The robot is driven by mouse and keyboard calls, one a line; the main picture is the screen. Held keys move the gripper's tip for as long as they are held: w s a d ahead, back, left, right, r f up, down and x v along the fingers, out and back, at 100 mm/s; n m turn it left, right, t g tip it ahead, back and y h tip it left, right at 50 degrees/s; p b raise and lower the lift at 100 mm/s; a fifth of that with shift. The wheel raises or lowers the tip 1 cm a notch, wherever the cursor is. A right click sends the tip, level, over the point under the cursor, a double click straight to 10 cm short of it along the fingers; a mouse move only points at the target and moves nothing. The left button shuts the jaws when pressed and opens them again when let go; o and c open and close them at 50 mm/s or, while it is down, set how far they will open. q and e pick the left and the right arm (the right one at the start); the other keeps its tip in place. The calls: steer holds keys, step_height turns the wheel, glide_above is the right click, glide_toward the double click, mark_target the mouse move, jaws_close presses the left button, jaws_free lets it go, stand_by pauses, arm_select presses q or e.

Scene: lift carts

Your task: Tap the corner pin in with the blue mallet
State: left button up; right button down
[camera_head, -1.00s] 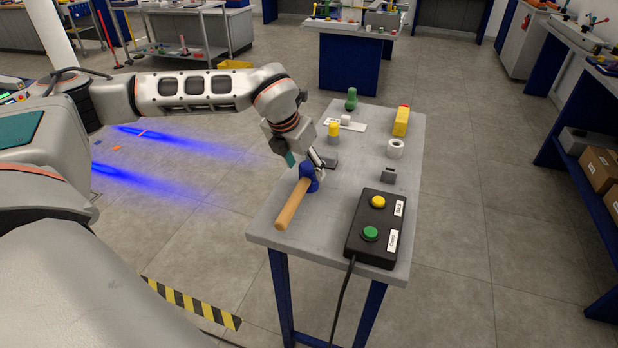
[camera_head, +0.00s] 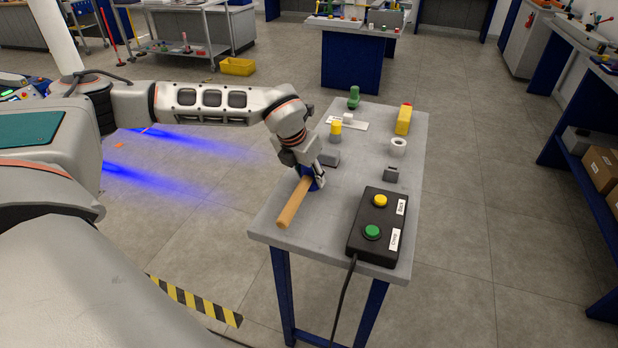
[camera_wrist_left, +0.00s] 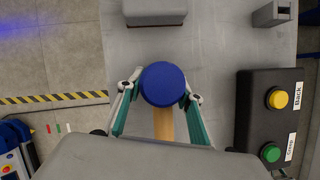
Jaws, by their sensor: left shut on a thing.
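The blue mallet has a blue head (camera_head: 309,182) and a wooden handle (camera_head: 294,204) that points to the table's near left. In the left wrist view the round end of the blue head (camera_wrist_left: 163,84) sits between my fingers, with the handle below it. My left gripper (camera_head: 317,181) is shut on the mallet at its head, which it partly hides. The mallet is low over the grey table (camera_head: 322,230); I cannot tell whether it touches. I cannot clearly make out the corner pin. My right gripper is not in view.
A grey block (camera_head: 329,158) lies just beyond the mallet head. A black button box (camera_head: 377,222) with yellow and green buttons stands at the near right.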

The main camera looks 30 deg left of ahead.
arm_select(q)
step_height(320, 180, up, 20)
steer(key=shift+p, duration=0.45)
stand_by(0.4)
